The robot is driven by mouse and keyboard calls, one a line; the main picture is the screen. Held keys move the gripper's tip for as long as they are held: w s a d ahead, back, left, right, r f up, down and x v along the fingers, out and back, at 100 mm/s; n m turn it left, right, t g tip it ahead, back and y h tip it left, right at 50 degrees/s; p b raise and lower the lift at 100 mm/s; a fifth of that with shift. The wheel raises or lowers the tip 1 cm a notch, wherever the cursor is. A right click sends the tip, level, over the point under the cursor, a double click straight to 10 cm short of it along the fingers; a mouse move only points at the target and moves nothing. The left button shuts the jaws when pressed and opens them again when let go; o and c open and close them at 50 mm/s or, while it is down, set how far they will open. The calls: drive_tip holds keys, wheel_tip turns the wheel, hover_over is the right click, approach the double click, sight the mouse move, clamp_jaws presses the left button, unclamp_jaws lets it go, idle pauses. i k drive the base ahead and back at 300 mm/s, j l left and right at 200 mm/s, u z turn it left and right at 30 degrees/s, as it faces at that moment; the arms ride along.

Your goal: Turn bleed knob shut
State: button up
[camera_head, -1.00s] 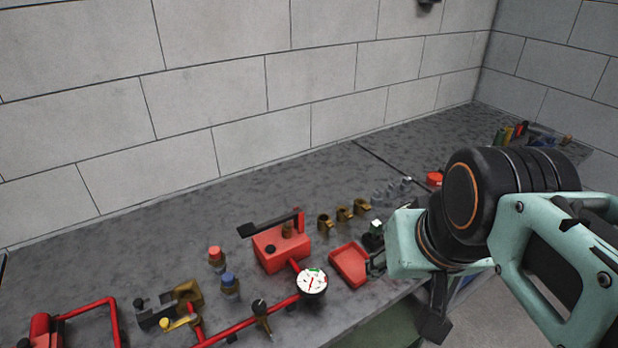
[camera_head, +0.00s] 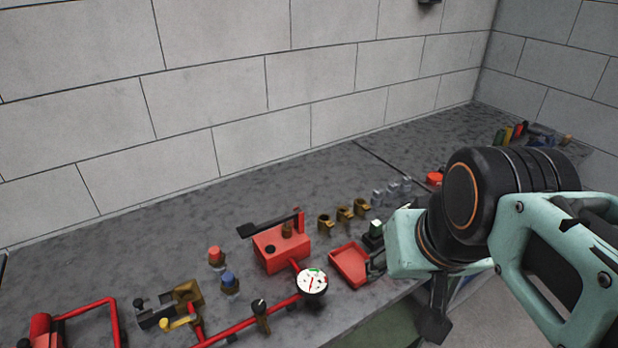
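A small black-topped brass fitting (camera_head: 260,312) stands on the red pipe (camera_head: 232,330), left of the round white gauge (camera_head: 312,281). It looks like the bleed knob, but I cannot be sure, and it is too small to read how far it is turned. My gripper (camera_head: 376,257) is at the right, beside the red tray (camera_head: 350,262) and well apart from this fitting. The gripper's dark fingers are small and partly hidden by my wrist, so I cannot tell whether they are open or shut.
A red pump box (camera_head: 282,250) with a dark lever stands behind the gauge. A yellow-handled brass valve (camera_head: 182,312), a red-capped fitting (camera_head: 216,257) and a blue-capped fitting (camera_head: 229,283) stand to the left. Several brass fittings line up behind the tray.

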sight(258, 306)
drive_tip(key=u, duration=0.95)
drive_tip(key=i+u, duration=0.1)
drive_tip(key=k, duration=0.2)
drive_tip(key=i+l+u, duration=0.1)
drive_tip(key=l, duration=0.3)
drive_tip(key=j, duration=0.1)
drive_tip(key=i+u, duration=0.05)
